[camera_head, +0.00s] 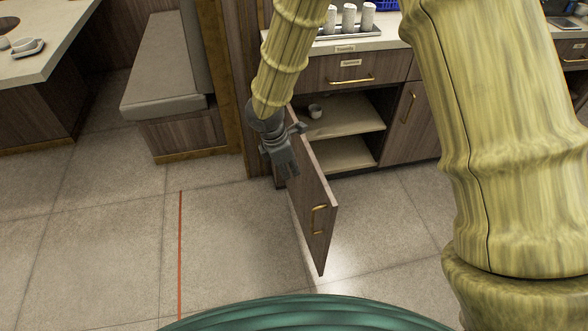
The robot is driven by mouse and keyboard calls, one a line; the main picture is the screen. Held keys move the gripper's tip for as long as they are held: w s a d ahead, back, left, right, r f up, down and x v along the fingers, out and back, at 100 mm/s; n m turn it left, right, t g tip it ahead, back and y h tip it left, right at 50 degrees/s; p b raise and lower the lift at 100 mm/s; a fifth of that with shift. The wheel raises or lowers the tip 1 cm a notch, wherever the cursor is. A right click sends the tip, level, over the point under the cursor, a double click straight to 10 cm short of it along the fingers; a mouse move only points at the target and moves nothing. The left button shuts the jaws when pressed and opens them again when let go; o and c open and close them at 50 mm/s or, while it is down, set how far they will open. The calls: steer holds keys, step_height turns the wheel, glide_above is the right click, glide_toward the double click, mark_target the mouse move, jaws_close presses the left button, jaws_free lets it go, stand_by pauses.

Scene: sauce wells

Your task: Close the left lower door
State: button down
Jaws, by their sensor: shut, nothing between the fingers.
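The left lower door (316,200) of the wooden counter stands wide open, swung out toward me. It has a brass handle (318,220) near its free edge. My gripper (286,170) is shut and points down at the left, outer side of the door, near its upper part by the hinge. I cannot tell whether it touches the door. My arm hides part of the cabinet's left side.
A closed drawer (350,71) sits above the opening. A closed door (408,115) is to the right. White cups (349,18) stand on the countertop. A padded bench (165,65) is at the left, with a table (45,45) beyond. The tiled floor (235,235) left of the door is clear.

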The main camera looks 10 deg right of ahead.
steer(key=d+f, duration=0.5)
steer(key=f, duration=0.3)
steer(key=shift+w+d, duration=0.3)
steer(key=shift+d, duration=0.1)
steer(key=shift+d, duration=0.1)
